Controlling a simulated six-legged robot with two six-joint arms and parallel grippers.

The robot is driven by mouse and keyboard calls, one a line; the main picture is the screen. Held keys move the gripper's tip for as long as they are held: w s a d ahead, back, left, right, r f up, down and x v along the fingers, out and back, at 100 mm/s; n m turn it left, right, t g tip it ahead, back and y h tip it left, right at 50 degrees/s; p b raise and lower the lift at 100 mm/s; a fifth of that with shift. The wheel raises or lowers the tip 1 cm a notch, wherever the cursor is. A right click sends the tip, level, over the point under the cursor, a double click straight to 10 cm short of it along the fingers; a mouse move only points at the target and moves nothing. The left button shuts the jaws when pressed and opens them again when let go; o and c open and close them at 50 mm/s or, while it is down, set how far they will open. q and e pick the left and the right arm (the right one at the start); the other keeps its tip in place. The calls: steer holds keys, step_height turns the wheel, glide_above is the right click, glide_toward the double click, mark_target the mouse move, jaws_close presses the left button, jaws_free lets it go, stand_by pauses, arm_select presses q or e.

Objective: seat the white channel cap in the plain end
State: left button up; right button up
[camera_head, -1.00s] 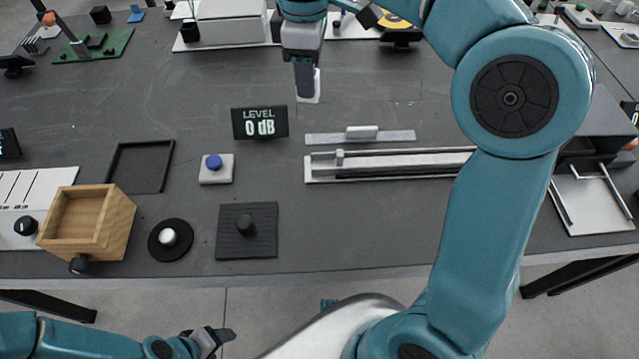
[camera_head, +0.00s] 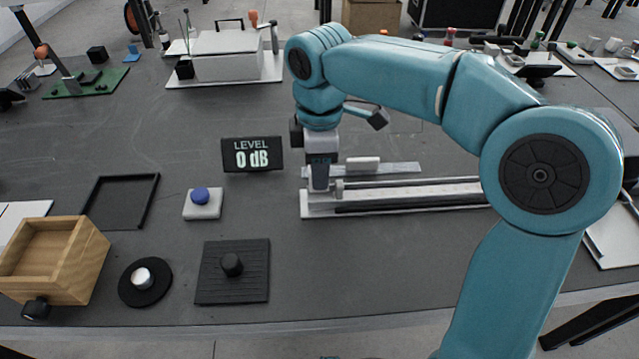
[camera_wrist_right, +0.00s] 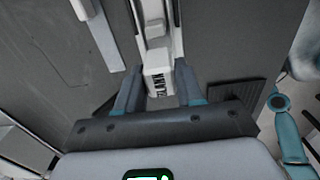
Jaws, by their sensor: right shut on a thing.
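The long pale channel (camera_head: 420,203) lies across the middle of the table with a dark slot and a small upright knob (camera_head: 339,187) near its left end. My right gripper (camera_head: 318,188) points down at that left end. In the right wrist view my right gripper (camera_wrist_right: 160,92) is shut on the white channel cap (camera_wrist_right: 158,78), a block with dark lettering. The cap is in line with the channel (camera_wrist_right: 176,40) and close to its end, with the knob just beyond. I cannot tell whether it touches or sits in the channel. The fingers mostly hide the cap in the head view.
Behind the channel lies a flat grey strip (camera_head: 400,169) with a white block (camera_head: 362,163). A display reading 0 dB (camera_head: 252,154) stands left of the gripper. A blue-button box (camera_head: 202,204) and a ridged dark pad (camera_head: 232,285) are nearer. Table in front of the channel is clear.

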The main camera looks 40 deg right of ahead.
steer(key=shift+f+b, duration=0.4)
steer(key=shift+f, duration=1.35)
steer(key=shift+f, duration=0.2)
steer(key=o, duration=1)
step_height(320, 180, up, 12)
steer(key=p, duration=0.4)
steer(key=shift+f, duration=0.2)
steer(key=shift+r, duration=0.45)
